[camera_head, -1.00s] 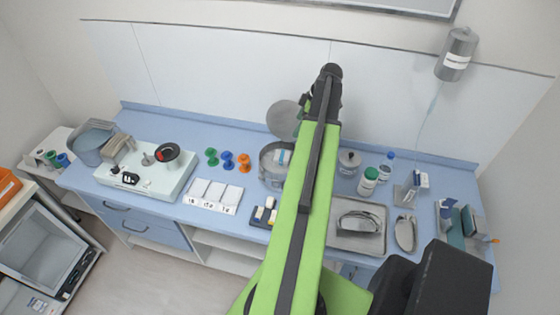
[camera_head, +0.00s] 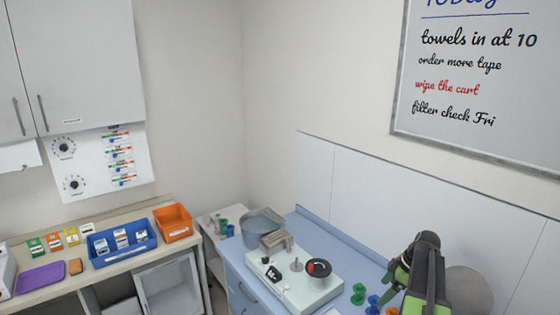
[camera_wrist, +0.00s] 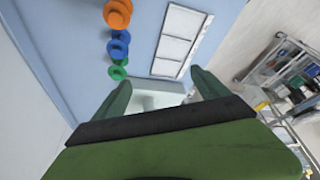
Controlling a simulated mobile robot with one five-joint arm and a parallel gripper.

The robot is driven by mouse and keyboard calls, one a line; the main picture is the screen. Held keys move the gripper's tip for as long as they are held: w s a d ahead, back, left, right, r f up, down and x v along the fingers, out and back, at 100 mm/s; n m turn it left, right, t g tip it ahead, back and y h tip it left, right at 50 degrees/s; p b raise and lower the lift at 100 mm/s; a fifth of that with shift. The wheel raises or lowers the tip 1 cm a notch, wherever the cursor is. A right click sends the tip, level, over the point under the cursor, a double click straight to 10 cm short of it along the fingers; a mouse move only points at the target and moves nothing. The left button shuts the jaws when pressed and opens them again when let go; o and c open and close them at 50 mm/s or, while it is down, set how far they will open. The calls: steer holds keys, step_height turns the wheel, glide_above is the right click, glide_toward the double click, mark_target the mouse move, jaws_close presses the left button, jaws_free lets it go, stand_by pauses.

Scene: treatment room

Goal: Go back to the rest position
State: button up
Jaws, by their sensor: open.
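My green arm with its dark joint (camera_head: 426,262) rises at the lower right of the head view, above the blue counter. My gripper (camera_wrist: 160,88) shows in the wrist view with two green fingers spread apart and nothing between them. Past the fingers lie the blue counter top (camera_wrist: 75,50) and part of a pale device (camera_wrist: 157,88). The gripper appears above the counter and holds nothing. The fingertips are hard to make out in the head view.
A white device with a red-and-black dial (camera_head: 319,268) stands on the counter, with green (camera_head: 358,293) and blue spools (camera_head: 373,304) beside it. A side bench at left holds a blue bin (camera_head: 121,242) and an orange bin (camera_head: 173,222). A whiteboard (camera_head: 480,80) hangs upper right.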

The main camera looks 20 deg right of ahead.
steer(key=w+a+f+n+g+b, duration=0.1)
steer(key=w+a+f+b, duration=0.15)
steer(key=a, duration=0.65)
steer(key=w+a+f+n+g+b, duration=0.1)
steer(key=w+a+f+b, duration=0.2)
steer(key=a, duration=0.7)
steer(key=w+a+f+n+b, duration=0.15)
steer(key=a+f, duration=0.25)
steer(key=a, duration=0.5)
steer(key=s+a+f+m+h+b, duration=0.1)
steer(key=s+a+f+m+b, duration=0.1)
steer(key=a+m, duration=0.4)
steer(key=s+a+f+m+g+h+b, duration=0.1)
steer(key=s+a+f+m+h+b, duration=0.1)
steer(key=a+m, duration=0.4)
steer(key=s+a+f, duration=0.1)
steer(key=s+a, duration=0.1)
steer(key=shift+a+f, duration=0.15)
steer(key=shift+a, duration=0.25)
